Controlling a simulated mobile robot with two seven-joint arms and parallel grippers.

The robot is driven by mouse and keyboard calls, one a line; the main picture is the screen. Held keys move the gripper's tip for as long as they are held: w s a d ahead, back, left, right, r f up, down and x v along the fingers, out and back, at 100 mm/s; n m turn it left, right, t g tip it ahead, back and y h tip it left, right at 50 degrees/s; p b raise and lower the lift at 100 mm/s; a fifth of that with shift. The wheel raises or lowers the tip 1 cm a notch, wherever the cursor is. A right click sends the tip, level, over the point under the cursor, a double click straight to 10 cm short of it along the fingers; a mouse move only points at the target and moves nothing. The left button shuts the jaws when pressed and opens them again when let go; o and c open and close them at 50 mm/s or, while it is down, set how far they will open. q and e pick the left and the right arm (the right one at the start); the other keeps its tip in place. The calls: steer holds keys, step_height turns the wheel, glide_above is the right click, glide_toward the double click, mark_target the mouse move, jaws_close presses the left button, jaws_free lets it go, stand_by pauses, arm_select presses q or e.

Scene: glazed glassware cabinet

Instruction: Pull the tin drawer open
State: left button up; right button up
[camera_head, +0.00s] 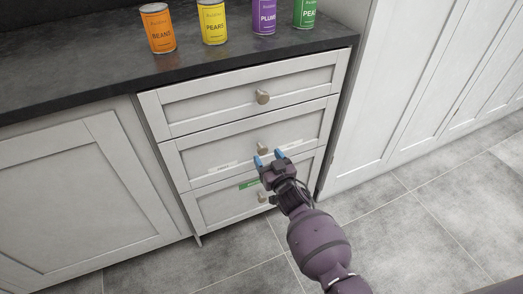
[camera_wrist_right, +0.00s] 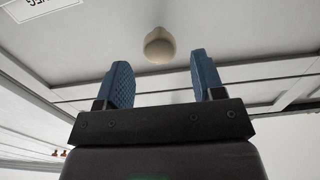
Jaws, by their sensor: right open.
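A grey cabinet holds a stack of three drawers, all looking shut: a top drawer (camera_head: 210,101), a middle drawer (camera_head: 190,154) and a bottom drawer (camera_head: 205,207). I cannot tell from the labels which is the tin drawer. My right gripper (camera_head: 269,157) is open and empty, its blue fingertips just short of the middle drawer's round knob (camera_head: 262,147). In the right wrist view, a knob (camera_wrist_right: 159,46) shows beyond the open fingers of the gripper (camera_wrist_right: 163,75), roughly between them and apart from both. My left gripper is out of view.
An orange tin (camera_head: 158,30), a yellow tin (camera_head: 213,24), a purple tin (camera_head: 264,17) and a green tin (camera_head: 305,12) stand on the dark countertop (camera_head: 90,85). The top knob (camera_head: 262,97) and bottom knob (camera_head: 262,198) are nearby. The tiled floor (camera_head: 430,225) is clear.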

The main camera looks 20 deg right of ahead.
mark_target(264, 152)
steer(key=w, duration=0.1)
steer(key=w+b, duration=0.1)
steer(key=w, duration=0.1)
steer(key=shift+w+f, duration=0.2)
steer(key=shift+w, duration=0.1)
steer(key=shift+w+r, duration=0.15)
steer(key=shift+w, duration=0.2)
jaws_close()
